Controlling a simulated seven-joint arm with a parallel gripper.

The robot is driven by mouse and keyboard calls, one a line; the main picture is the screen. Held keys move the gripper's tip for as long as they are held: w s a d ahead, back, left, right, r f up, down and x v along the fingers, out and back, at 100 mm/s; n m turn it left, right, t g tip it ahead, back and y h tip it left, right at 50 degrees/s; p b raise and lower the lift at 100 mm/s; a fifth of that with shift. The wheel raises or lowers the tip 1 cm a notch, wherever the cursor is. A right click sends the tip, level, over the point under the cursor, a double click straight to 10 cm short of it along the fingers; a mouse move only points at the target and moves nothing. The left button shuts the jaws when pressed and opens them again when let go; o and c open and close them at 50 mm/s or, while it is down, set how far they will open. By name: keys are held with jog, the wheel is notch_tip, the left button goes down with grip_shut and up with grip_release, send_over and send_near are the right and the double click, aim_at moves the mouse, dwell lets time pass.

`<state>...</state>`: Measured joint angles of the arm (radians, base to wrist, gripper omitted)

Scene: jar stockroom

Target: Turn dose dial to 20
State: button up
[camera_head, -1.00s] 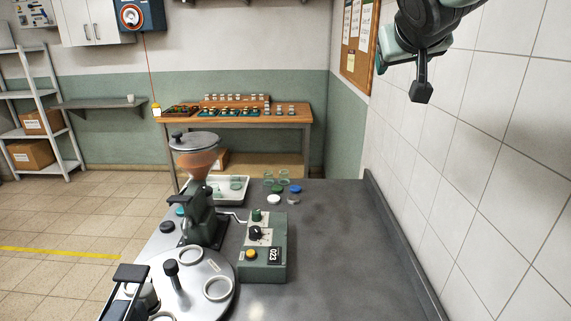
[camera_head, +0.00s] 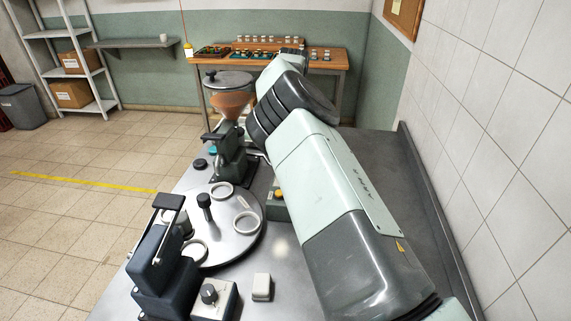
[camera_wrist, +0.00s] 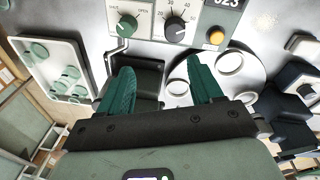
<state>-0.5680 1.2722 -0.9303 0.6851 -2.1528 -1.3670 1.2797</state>
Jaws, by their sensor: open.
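The dose dial (camera_wrist: 177,27) is a black knob on the light panel of a green control box (camera_head: 277,210), with numbers around it, 30 and 40 among them. Its exact pointer setting is too small to read. A display (camera_wrist: 228,3) above the panel's right part reads 023. A green shut/open knob (camera_wrist: 126,26) is left of the dial and an orange button (camera_wrist: 216,37) right of it. My gripper (camera_wrist: 163,68) is open and empty, its green fingers apart from the dial, which shows beyond their tips. In the head view my arm hides the dial and gripper.
A hopper machine (camera_head: 232,145) stands beside the box. A round metal turntable (camera_head: 238,232) with white rings lies in front. A dark device (camera_head: 165,265) stands front left. A white tray (camera_wrist: 57,68) with glass jars shows in the wrist view. The counter's right side (camera_head: 385,165) is partly clear.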

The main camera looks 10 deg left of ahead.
jog(key=shift+g+h, duration=0.4)
jog(key=shift+h, duration=0.2)
jog(key=f, duration=0.4)
jog(key=s+f, duration=0.1)
jog(key=f, duration=0.8)
jog(key=shift+s+f, duration=0.1)
jog(key=shift+s, duration=0.15)
jog(key=c, duration=1.1)
